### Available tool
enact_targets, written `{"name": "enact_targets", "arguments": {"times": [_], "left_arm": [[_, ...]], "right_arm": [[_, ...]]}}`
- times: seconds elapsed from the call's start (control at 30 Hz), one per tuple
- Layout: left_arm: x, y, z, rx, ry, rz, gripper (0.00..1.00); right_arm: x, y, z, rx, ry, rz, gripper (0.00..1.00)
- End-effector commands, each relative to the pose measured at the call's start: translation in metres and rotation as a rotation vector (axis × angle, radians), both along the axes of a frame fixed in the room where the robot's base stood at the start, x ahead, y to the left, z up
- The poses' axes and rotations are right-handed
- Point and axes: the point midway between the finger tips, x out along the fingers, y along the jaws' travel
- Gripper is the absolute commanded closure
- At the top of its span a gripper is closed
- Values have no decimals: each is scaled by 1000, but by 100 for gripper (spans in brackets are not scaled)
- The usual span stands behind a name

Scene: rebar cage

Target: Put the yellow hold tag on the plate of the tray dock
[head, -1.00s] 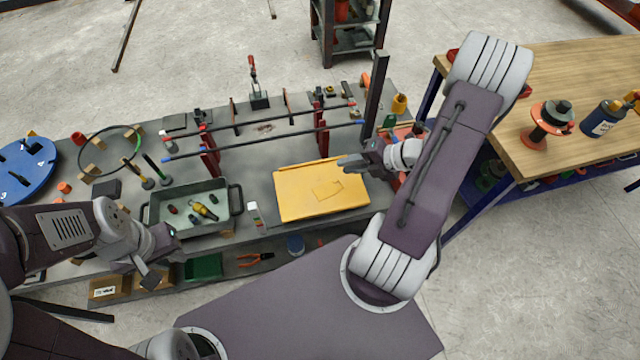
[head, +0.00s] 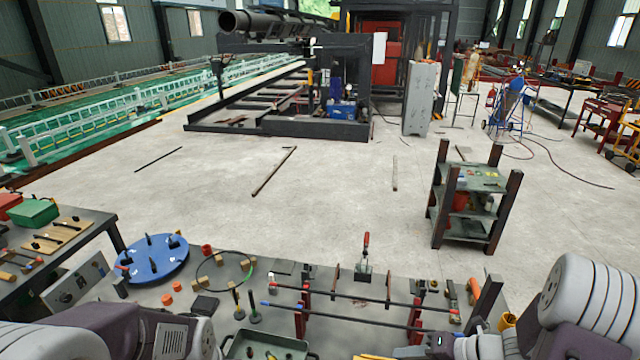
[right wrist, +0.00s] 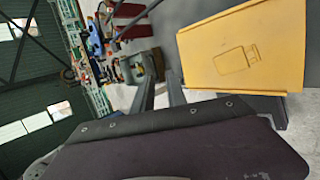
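A yellow panel (right wrist: 275,40) fills the upper right of the right wrist view. A tag-shaped yellow outline (right wrist: 236,62) shows on it; I cannot tell whether this is a separate flat tag or a marking. In the head view only a yellow sliver of the panel (head: 374,357) shows at the bottom edge. My right gripper (head: 440,344) is at the bottom of the head view, beside that sliver; its fingers are too cut off to read. My left gripper is below the frame. I cannot make out the plate of the tray dock.
The grey bench carries a rebar frame (head: 360,303), a red-handled clamp (head: 365,255), a blue disc (head: 152,259) and a grey tray (head: 262,345). A dark shelf rack (head: 468,195) stands beyond on open floor. A side table (head: 40,262) is at left.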

Motion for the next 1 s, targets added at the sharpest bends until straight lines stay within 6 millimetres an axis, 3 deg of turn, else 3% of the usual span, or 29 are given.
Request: {"name": "enact_targets", "arguments": {"times": [0.03, 0.1, 0.2, 0.33, 0.4, 0.57, 0.6, 0.73, 1.0], "left_arm": [[0, 0, -9, 0, 0, 0, 77], [0, 0, -14, 0, 0, 0, 77], [0, 0, -21, 0, 0, 0, 77], [0, 0, -26, 0, 0, 0, 77], [0, 0, -27, 0, 0, 0, 77], [0, 0, -26, 0, 0, 0, 77], [0, 0, -26, 0, 0, 0, 77], [0, 0, -26, 0, 0, 0, 77], [0, 0, -26, 0, 0, 0, 77]], "right_arm": [[-7, 34, 3, -64, -38, 184, 82], [-29, 70, 6, -190, -129, 501, 82], [-66, 98, 4, -398, -343, 1043, 82], [-95, 92, -1, -645, -694, 1794, 82], [-98, 80, -2, -730, -856, 2137, 82], [-92, 46, -5, -777, -1113, 2757, 82], [-90, 41, -6, 740, 1127, -2779, 82], [-82, 36, -6, 611, 1069, -2571, 82], [-81, 36, -6, 575, 1065, -2526, 82]]}}
